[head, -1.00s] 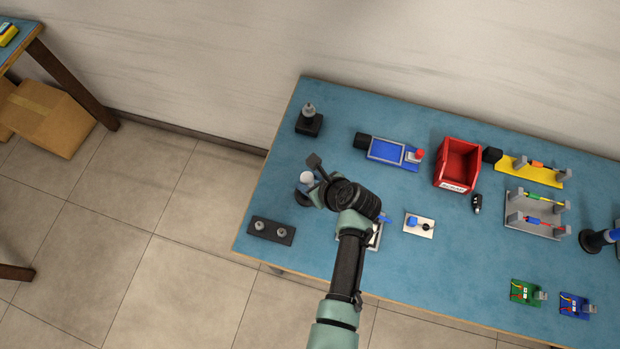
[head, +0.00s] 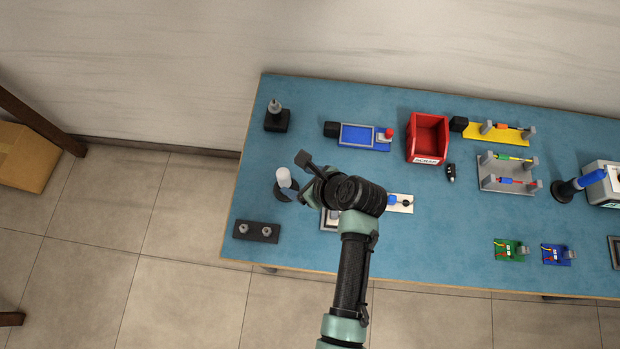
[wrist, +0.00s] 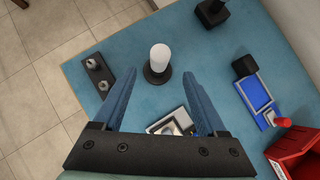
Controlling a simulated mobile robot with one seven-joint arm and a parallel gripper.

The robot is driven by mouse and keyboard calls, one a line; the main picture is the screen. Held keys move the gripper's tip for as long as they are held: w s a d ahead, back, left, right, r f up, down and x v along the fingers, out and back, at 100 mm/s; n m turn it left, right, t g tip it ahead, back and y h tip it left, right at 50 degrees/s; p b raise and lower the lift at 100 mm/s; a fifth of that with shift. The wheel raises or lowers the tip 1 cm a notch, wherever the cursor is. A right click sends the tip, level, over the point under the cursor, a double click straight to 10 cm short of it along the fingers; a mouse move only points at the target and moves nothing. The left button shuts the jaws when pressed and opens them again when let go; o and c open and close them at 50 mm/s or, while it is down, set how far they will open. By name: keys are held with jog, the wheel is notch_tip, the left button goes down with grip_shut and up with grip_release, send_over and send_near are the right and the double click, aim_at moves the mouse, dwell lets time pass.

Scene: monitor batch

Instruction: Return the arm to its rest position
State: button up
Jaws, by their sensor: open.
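My arm reaches over the left part of the blue table (head: 310,110) in the head view. My gripper (wrist: 165,85) is open in the wrist view, with two blue fingers apart and nothing between their tips. Beyond the tips stands a white cylinder on a dark round base (wrist: 159,60); it also shows left of my wrist in the head view (head: 284,178). A grey-framed tray (wrist: 172,124) lies below, seen between the fingers and partly hidden by my gripper.
A dark plate with two grey studs (head: 256,231) lies at the near left edge. A black post (head: 276,118), a blue device with a red knob (head: 363,136) and a red bin (head: 428,137) stand behind. Fixtures and small boards (head: 510,249) are to the right.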

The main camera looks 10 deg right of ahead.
jog(key=v, duration=0.5)
jog(key=w+r+n+t+h, duration=0.1)
jog(key=w+r+n+t, duration=0.3)
jog(key=r, duration=0.7)
jog(key=w+r+n+t+h, duration=0.25)
jog(key=w+r+n, duration=0.35)
jog(key=r, duration=0.6)
jog(key=w+r+n+t, duration=0.3)
jog(key=w+r+n, duration=0.2)
jog(key=r, duration=0.6)
jog(key=s+a+r+n+t, duration=0.1)
jog(key=s+r+n+t, duration=0.2)
jog(key=r, duration=0.6)
jog(key=s+a+r+n+t, duration=0.1)
jog(key=r+n+t, duration=0.25)
jog(key=r, duration=0.65)
jog(key=s+a+r+n+t, duration=0.3)
jog(key=s+r+n+t, duration=0.2)
jog(key=s+r, duration=0.6)
notch_tip(320, 180, up, 4)
jog(key=shift+f+n+h, duration=0.1)
jog(key=shift+n+h, duration=0.35)
jog(key=shift+n, duration=0.7)
jog(key=shift+a, duration=0.15)
jog(key=shift+s, duration=0.1)
